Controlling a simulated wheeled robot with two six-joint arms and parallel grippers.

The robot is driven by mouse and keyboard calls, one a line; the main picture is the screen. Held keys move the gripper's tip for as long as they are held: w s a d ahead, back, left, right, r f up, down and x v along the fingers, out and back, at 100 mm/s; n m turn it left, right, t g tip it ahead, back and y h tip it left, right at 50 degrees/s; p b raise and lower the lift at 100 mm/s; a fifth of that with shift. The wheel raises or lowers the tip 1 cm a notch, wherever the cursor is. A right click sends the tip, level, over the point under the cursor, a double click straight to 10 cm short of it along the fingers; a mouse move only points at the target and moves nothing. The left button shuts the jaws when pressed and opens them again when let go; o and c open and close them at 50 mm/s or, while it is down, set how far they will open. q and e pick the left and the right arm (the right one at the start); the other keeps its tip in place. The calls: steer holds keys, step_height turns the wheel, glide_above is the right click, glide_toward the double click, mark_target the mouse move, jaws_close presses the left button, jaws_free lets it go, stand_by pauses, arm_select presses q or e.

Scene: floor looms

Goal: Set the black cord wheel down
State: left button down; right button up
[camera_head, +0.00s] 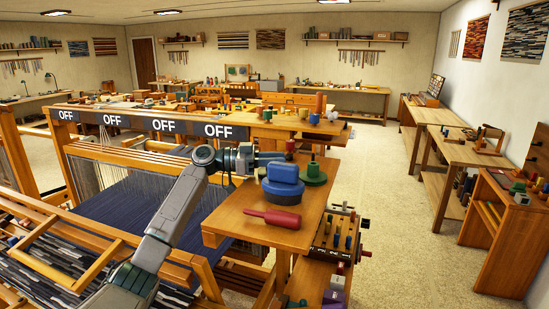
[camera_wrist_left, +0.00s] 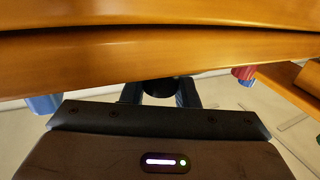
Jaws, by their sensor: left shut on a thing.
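My left gripper (camera_head: 274,158) reaches over the wooden side table (camera_head: 235,212) from the left in the head view. It is just behind the blue round stack. In the left wrist view the two fingers (camera_wrist_left: 160,93) are shut on a small dark thing (camera_wrist_left: 158,87), which looks like the black cord wheel. Only a little of it shows there, below a wooden edge. In the head view I cannot make the wheel out clearly. I cannot tell whether it touches the table. My right gripper is in neither view.
A blue round stack (camera_head: 283,180), a green spool (camera_head: 313,173) and a red paddle-shaped thing (camera_head: 273,217) lie on the side table. A dark red spool (camera_head: 291,145) stands close by the fingers. A rack of several colored pegs (camera_head: 338,235) is at the right edge.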

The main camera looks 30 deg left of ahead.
arm_select(q)
steer(key=shift+f, duration=0.15)
steer(key=c, duration=1.1)
jaws_free()
